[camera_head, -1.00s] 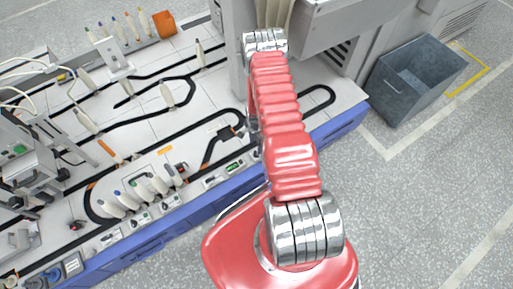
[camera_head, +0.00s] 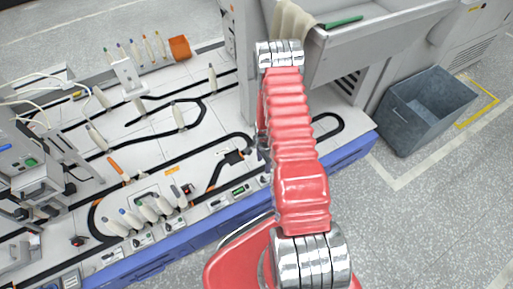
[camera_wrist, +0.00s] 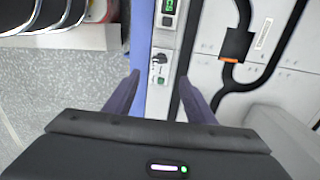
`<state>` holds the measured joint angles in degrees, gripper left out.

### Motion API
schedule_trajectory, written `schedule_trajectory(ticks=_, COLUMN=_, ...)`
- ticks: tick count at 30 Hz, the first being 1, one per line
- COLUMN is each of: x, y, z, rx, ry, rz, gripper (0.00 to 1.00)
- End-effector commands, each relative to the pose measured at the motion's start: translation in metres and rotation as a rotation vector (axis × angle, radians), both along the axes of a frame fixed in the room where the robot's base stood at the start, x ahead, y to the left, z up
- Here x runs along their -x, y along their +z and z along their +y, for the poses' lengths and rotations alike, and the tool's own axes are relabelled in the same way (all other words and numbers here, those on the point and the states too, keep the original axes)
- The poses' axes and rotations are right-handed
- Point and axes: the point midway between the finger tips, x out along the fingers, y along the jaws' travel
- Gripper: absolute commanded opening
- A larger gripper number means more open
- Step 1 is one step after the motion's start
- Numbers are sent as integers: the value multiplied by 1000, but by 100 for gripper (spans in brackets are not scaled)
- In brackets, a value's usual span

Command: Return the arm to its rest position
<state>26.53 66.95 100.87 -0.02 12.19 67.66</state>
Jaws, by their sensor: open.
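My gripper (camera_wrist: 159,76) shows in the wrist view with its two dark fingers spread apart and nothing between them. It hangs over the blue front edge (camera_wrist: 143,88) of the conveyor table and the pale control strip beside it. In the head view my red and silver arm reaches up the middle of the picture, and my gripper cannot be made out behind it. The white conveyor table (camera_head: 150,150) with black tracks stands to the left of the arm.
Pale bobbins (camera_head: 178,116) stand on the tracks, with several more near the front edge. An orange box (camera_head: 179,47) sits at the back. A grey machine with a tray (camera_head: 385,35) stands behind my arm. A grey bin (camera_head: 424,110) stands right on open floor.

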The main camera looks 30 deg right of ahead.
Motion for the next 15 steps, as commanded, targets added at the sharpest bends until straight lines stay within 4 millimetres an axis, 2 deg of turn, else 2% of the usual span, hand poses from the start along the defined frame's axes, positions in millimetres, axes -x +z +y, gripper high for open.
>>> schedule_trajectory(ticks=9, x=0, y=0, z=0, rx=0, ry=13, rz=0, gripper=50)
schedule_trajectory(ticks=15, x=9, y=0, z=5, rx=-20, ry=122, rz=34, gripper=50)
